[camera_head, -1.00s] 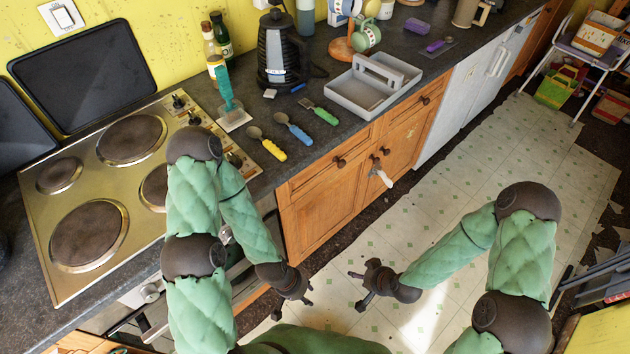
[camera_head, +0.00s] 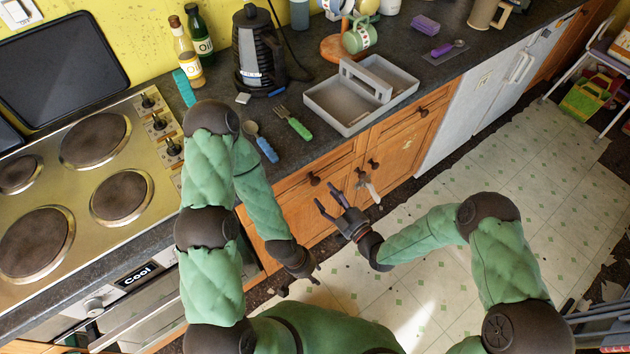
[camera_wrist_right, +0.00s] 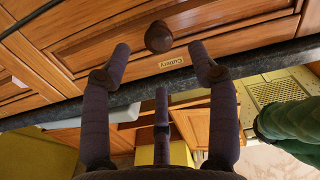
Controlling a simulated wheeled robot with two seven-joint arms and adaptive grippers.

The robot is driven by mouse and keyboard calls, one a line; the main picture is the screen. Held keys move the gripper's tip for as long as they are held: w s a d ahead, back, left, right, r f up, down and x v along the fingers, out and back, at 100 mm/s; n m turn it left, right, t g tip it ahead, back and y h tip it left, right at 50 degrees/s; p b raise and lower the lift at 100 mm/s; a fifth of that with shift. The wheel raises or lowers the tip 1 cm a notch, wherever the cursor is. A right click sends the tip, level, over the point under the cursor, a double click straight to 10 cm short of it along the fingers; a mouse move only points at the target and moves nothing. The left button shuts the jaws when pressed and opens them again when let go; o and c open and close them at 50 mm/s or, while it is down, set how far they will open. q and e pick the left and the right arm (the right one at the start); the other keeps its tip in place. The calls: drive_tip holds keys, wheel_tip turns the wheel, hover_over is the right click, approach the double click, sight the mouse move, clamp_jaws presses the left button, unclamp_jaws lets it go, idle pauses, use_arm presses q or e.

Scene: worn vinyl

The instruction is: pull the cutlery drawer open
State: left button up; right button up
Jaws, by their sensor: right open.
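The cutlery drawer (camera_head: 325,168) is in the wooden cabinet front under the worktop and looks shut. It has a dark round knob (camera_head: 313,179). In the right wrist view the knob (camera_wrist_right: 158,37) is close, with a small "Cutlery" label (camera_wrist_right: 171,62) beside it. My right gripper (camera_head: 338,200) is open and empty in front of the cabinet, its fingers pointing toward the drawer. In the wrist view its fingertips (camera_wrist_right: 160,72) are spread around the line to the knob and do not appear to touch it. My left gripper (camera_head: 300,282) hangs lower, open and empty.
A grey cutlery tray (camera_head: 345,118), a green-handled fork (camera_head: 293,122) and a blue-handled spoon (camera_head: 262,146) lie on the worktop above. A pale object (camera_head: 371,187) hangs from a door knob just right of my right gripper. A hob (camera_head: 90,190) is at left.

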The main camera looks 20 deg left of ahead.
sight(317, 183)
drive_tip(key=b+x, duration=0.1)
drive_tip(key=x, duration=0.6)
drive_tip(key=shift+w+a, duration=0.1)
drive_tip(key=shift+a, duration=0.05)
clamp_jaws()
